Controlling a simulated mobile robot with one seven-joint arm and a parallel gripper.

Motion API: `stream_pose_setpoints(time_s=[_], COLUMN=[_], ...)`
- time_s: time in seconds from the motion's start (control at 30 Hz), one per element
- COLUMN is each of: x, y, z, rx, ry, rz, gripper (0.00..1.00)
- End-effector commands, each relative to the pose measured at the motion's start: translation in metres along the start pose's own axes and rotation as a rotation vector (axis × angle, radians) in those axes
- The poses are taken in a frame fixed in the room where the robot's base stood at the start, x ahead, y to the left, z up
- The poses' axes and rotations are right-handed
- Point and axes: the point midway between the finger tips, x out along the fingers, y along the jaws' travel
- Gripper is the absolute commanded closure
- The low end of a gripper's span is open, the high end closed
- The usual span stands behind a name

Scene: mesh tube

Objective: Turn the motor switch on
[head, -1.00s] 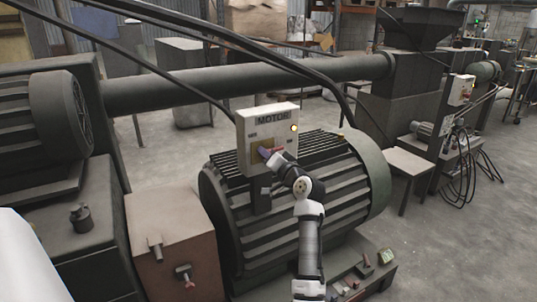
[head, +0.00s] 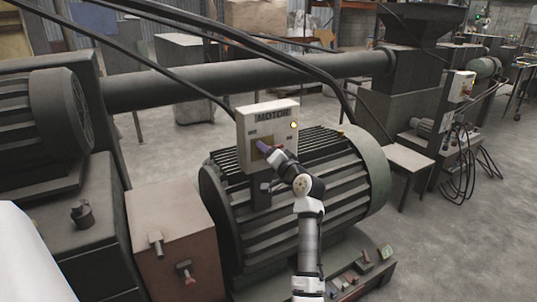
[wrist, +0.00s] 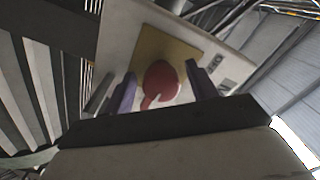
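The motor control box (head: 246,119) is a pale panel labelled MOTOR, mounted on the big ribbed motor (head: 345,190). A small yellow lamp (head: 294,125) shows at its right side. The red rotary switch (wrist: 162,80) sits on a yellow plate (wrist: 163,45) in the wrist view, its handle pointing down and slightly left there. My gripper (wrist: 160,88) has its two purple fingers on either side of the switch, with small gaps showing. In the head view my gripper (head: 264,148) is at the front of the box and hides most of the switch.
A thick horizontal pipe (head: 240,82) and black cables (head: 330,85) pass behind and above the box. A brown box with valves (head: 170,235) stands left of the motor. Small loose items (head: 365,265) lie on the base at the lower right.

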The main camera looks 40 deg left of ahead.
Motion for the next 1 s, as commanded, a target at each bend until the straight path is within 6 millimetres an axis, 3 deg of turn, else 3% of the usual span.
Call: stream_pose_setpoints(time_s=[0.37,0.8,1.0], x=[-0.011,-0.103,-0.13], y=[0.001,0.003,0.001], z=[-0.001,0.001,0.0], rx=[-0.002,-0.003,-0.001], ry=[0.004,0.005,0.002], rz=[-0.002,0.0,-0.001], gripper=[0.43,0.43,0.43])
